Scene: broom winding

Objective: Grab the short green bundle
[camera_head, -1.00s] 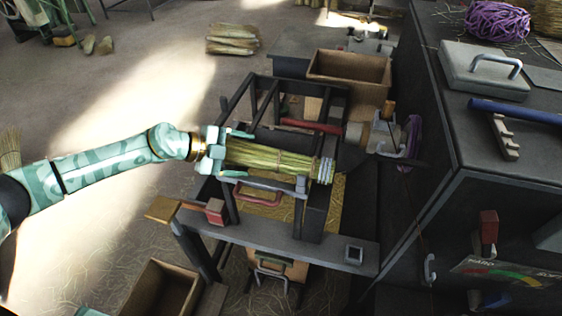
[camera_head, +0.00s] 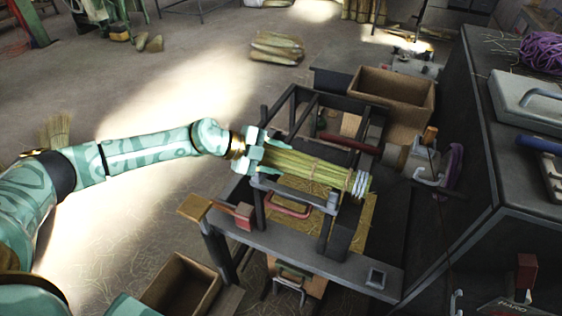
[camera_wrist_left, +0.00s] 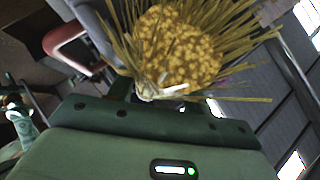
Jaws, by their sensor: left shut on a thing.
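The green bundle (camera_head: 305,167) lies roughly level above the dark frame of the winding machine. Its stalks are yellow-green, with a grey ribbed collar (camera_head: 360,184) at the right end. My left gripper (camera_head: 257,150) is shut on the bundle at its left end. In the left wrist view the bundle's cut end (camera_wrist_left: 180,47) faces the camera, a round yellow face with stalks fanning out, right beyond the gripper's body (camera_wrist_left: 150,120). The fingertips are partly hidden there. My right gripper is not in view.
The machine frame (camera_head: 310,252) has a red handle (camera_head: 290,208) and a red-ended lever (camera_head: 243,215) near the bundle. An open brown box (camera_head: 392,92) stands behind, another (camera_head: 182,285) in front. A dark cabinet (camera_head: 490,150) blocks the right. Open floor (camera_head: 120,225) lies left.

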